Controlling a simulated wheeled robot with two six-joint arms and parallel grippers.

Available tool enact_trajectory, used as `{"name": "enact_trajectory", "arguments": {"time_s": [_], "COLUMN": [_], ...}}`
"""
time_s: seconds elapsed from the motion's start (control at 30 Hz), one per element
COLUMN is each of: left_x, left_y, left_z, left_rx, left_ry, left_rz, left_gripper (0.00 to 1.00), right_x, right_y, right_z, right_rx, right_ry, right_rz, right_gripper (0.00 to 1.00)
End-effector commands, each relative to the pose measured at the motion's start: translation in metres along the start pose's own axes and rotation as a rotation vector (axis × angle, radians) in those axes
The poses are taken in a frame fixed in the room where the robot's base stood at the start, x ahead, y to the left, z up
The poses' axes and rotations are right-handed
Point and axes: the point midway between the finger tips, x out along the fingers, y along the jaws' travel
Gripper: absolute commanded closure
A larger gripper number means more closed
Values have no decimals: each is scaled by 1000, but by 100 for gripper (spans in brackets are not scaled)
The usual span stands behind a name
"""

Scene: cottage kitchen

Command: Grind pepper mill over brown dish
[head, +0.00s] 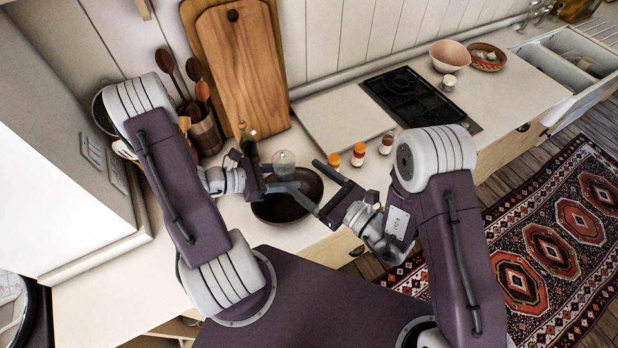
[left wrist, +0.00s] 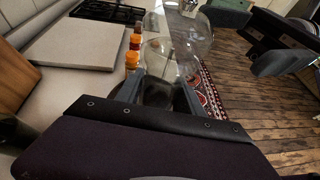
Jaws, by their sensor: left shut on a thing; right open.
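The pepper mill (head: 284,160) is clear and glassy at its top, and my left gripper (head: 282,179) is shut on it. The mill also shows in the left wrist view (left wrist: 168,52), between the fingers. The dark brown dish (head: 286,208) stands on the counter. In the head view, the held mill appears over the dish's far side, and the left fingers hide part of the dish. My right gripper (head: 312,188) is open and empty, with its fingers pointing toward the mill at the dish's right side.
Several orange-capped and dark-capped jars (head: 358,154) stand right of the dish. A dark bottle (head: 247,140) and a crock of wooden utensils (head: 206,132) stand at left, near leaning cutting boards (head: 243,70). Further right are a black hob (head: 420,97) and bowls (head: 449,56).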

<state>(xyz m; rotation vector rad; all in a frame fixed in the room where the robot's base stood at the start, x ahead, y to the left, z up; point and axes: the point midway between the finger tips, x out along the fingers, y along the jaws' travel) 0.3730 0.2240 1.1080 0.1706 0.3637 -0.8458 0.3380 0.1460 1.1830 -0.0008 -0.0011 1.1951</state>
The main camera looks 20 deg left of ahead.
Motion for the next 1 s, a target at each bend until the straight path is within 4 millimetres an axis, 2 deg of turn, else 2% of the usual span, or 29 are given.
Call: {"name": "enact_trajectory", "arguments": {"time_s": [0.43, 0.57, 0.67, 0.8, 1.0], "left_x": [0, 0, 0, 0, 0], "left_y": [0, 0, 0, 0, 0], "left_z": [0, 0, 0, 0, 0], "left_rx": [0, 0, 0, 0, 0], "left_ry": [-1, -1, -1, -1, -1], "left_rz": [0, 0, 0, 0, 0], "left_gripper": [96, 96, 96, 96, 96], "right_x": [-3, 5, 22, 40, 35], "right_y": [0, -3, -10, -22, -44], "right_z": [0, 4, 14, 28, 19], "right_rx": [0, 17, 56, 94, 55], "right_ry": [-1, -37, -121, -210, -139], "right_rz": [0, 31, 132, 368, 658], "right_gripper": [23, 23, 23, 23, 23]}}
